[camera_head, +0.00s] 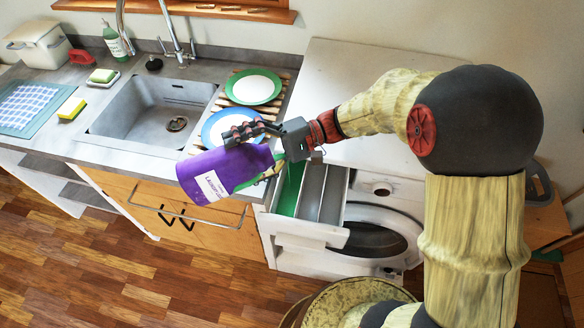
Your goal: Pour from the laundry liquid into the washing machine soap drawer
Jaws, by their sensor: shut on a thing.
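The laundry liquid (213,176) is a purple bottle with a white label. My gripper (254,146) is shut on it and holds it in the air in front of the counter edge, left of the open drawer. The bottle is tilted well over, nearly lying on its side. The soap drawer (322,197) is pulled out of the washing machine (385,205) and shows several compartments, the left one green inside.
A sink (112,124) with a tap is set in the counter at left. A green-rimmed plate (253,87) and a blue-rimmed plate (214,134) lie on a wooden rack close behind the gripper. Yellow sponges and a soap bottle (113,40) stand farther left. The machine top is clear.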

